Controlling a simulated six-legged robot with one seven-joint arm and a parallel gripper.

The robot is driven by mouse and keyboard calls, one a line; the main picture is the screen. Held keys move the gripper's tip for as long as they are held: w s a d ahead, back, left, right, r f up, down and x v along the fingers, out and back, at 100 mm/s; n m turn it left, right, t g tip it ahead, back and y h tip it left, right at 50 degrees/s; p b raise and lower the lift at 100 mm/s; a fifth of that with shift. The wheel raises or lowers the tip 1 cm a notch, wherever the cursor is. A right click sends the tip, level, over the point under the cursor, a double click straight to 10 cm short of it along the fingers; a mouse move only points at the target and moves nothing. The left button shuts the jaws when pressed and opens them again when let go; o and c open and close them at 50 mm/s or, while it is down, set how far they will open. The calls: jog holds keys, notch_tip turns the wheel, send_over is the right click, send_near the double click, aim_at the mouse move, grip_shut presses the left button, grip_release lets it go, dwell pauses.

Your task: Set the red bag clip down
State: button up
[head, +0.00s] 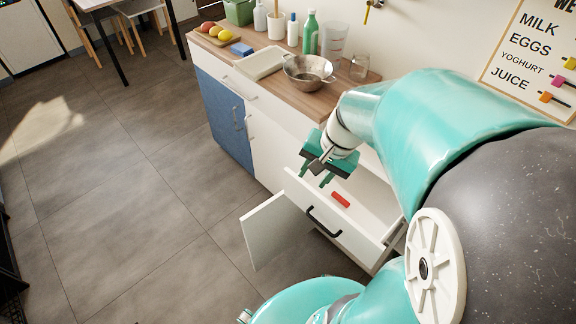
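The red bag clip (340,200) lies on the floor of the open white drawer (371,202), a little behind the drawer front. My gripper (315,176) hangs above and to the left of the clip in the picture, near the drawer's left front corner. Its two green fingers point down and stand apart, with nothing seen between them. The clip is apart from the fingers.
The drawer front has a black handle (323,222). A cabinet door (271,230) stands open below it. The wooden counter (285,87) holds a metal colander (309,72), a white tray (258,64), bottles and glassware. Open floor lies to the left.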

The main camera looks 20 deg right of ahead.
jog(key=s+a+r+n+t+h, duration=0.2)
jog(key=s+a+r+n, duration=0.3)
jog(key=a+r+n, duration=0.3)
notch_tip(320, 180, up, 4)
jog(key=shift+a+f+n+t+h, duration=0.15)
jog(key=shift+a+n+t+h, duration=0.25)
jog(key=shift+n+t, duration=0.25)
